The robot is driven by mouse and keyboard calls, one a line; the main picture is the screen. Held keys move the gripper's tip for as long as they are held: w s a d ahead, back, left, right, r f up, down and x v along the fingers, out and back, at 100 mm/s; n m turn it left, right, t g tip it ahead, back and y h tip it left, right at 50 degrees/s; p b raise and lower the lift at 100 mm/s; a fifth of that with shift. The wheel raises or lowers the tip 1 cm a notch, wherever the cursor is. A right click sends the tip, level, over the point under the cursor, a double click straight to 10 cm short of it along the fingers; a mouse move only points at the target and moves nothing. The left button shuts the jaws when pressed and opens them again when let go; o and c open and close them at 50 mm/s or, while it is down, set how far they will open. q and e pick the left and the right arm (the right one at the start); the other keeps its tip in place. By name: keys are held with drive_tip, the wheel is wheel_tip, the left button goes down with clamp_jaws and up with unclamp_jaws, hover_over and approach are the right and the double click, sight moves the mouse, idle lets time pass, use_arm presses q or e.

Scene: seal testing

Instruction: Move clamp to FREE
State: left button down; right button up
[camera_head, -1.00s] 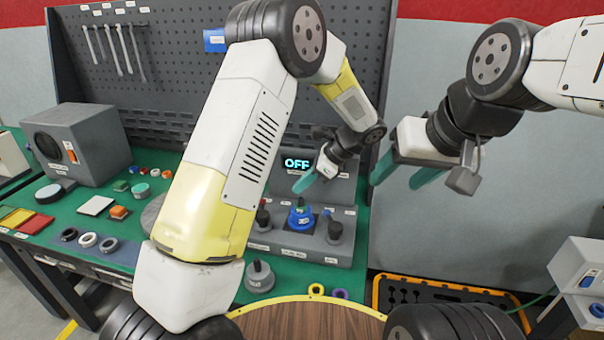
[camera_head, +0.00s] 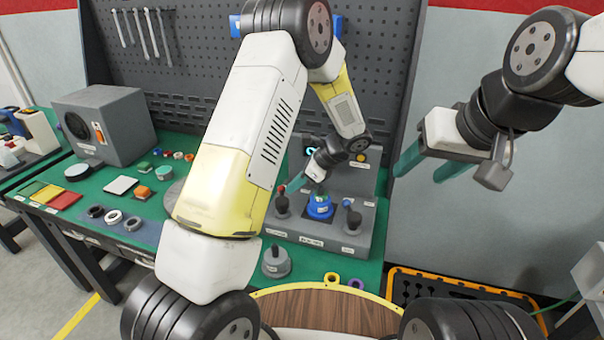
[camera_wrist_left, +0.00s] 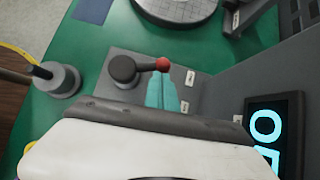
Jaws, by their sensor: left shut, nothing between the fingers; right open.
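The grey test station (camera_head: 310,240) stands on the green bench, with a blue round fixture (camera_head: 319,207) in its middle. A dark lever (camera_head: 282,206) stands left of the fixture and another (camera_head: 352,220) right of it. I cannot read which one is the clamp. In the left wrist view a dark lever with a red ball tip (camera_wrist_left: 163,64) lies just beyond my left gripper's teal fingers (camera_wrist_left: 162,92). My left gripper (camera_head: 294,184) is shut and empty, close to the left lever; contact is unclear. My right gripper (camera_head: 422,165) is open and empty, right of the station.
A display (camera_wrist_left: 266,140) behind the station shows cyan letters, partly hidden. A grey knobbed weight (camera_head: 276,261) stands in front of the station. A grey box (camera_head: 105,122) and small parts occupy the bench's left. A pegboard (camera_head: 210,60) rises behind.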

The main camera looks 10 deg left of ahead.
use_arm(q)
drive_tip(key=shift+w+a+f+n+g, duration=0.15)
drive_tip(key=shift+a+n+g, duration=0.3)
drive_tip(key=shift+a, duration=0.25)
drive_tip(key=shift+a+n, duration=0.15)
drive_tip(key=shift+n, duration=0.3)
drive_tip(key=shift+a, duration=0.1)
drive_tip(key=shift+g, duration=0.25)
drive_tip(key=v, duration=0.8)
drive_tip(key=s+a+r+n+t+h, duration=0.1)
drive_tip(key=s+a+r+n+h, duration=0.25)
drive_tip(key=s+r, duration=0.3)
drive_tip(key=s+a+r+n+h, duration=0.2)
drive_tip(key=s+r+n, duration=0.25)
drive_tip(key=r, duration=0.25)
drive_tip(key=s+r+n+t+h, duration=0.2)
drive_tip(key=s+r+n, duration=0.1)
drive_tip(key=s, duration=0.4)
drive_tip(key=s+r+n+t+h, duration=0.2)
drive_tip(key=s+n+t, duration=0.1)
drive_tip(key=s+n, duration=0.3)
drive_tip(key=shift+s+a+r+t, duration=0.3)
drive_tip(key=shift+s+a+r, duration=0.1)
drive_tip(key=shift+s, duration=0.6)
drive_tip(key=shift+h, duration=0.25)
